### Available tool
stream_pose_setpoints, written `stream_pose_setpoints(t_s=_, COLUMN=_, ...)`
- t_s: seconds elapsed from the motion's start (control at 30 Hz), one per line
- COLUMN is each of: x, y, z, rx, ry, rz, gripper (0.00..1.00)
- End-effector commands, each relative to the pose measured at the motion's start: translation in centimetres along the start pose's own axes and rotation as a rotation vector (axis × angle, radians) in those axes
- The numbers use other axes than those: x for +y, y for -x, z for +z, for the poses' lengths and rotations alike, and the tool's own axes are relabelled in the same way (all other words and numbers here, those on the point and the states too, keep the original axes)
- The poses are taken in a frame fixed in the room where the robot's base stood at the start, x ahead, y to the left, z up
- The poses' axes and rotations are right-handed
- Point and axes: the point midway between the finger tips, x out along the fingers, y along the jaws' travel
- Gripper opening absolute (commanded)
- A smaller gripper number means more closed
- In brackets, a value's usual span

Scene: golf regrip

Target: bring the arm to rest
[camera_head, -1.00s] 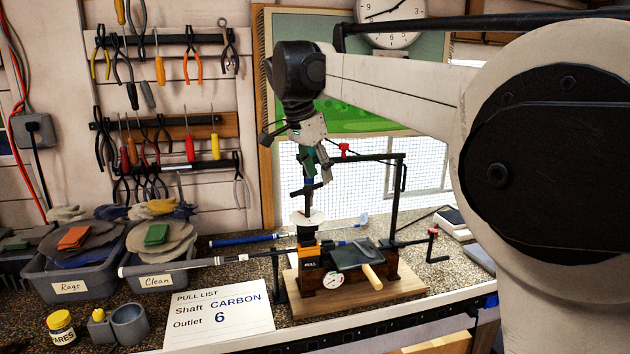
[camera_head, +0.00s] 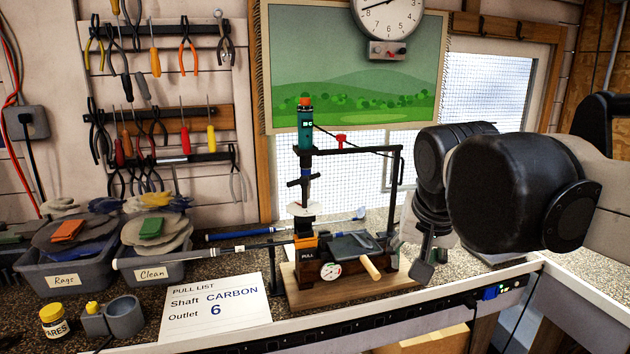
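My arm is folded to the right of the bench. Its dark wrist points down, and my gripper (camera_head: 421,270) hangs at the bench's front edge, right of the regrip press (camera_head: 330,275). The gripper's fingers are small and seen from the side, so I cannot tell whether they are open or shut. No object shows in them. The press stands on a wooden board with a gauge, a wooden-handled lever and a black frame. A green tool with an orange cap (camera_head: 306,122) stands upright at the top of the frame, apart from my gripper.
A club shaft (camera_head: 195,253) lies across the press's left side. The pull list (camera_head: 216,308), a grey cup (camera_head: 126,319), a yellow jar (camera_head: 56,322) and bins marked Rags (camera_head: 70,285) and Clean (camera_head: 155,273) are to the left. Tools hang on the wall.

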Motion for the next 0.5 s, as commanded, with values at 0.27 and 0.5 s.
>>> stream_pose_setpoints(t_s=0.27, x=4.6, y=-2.9, z=8.9, rx=0.075, ry=0.130, rz=-0.040, gripper=0.31)
stream_pose_setpoints(t_s=0.5, x=6.7, y=-5.2, z=14.0, rx=0.129, ry=0.214, rz=-0.055, gripper=0.31)
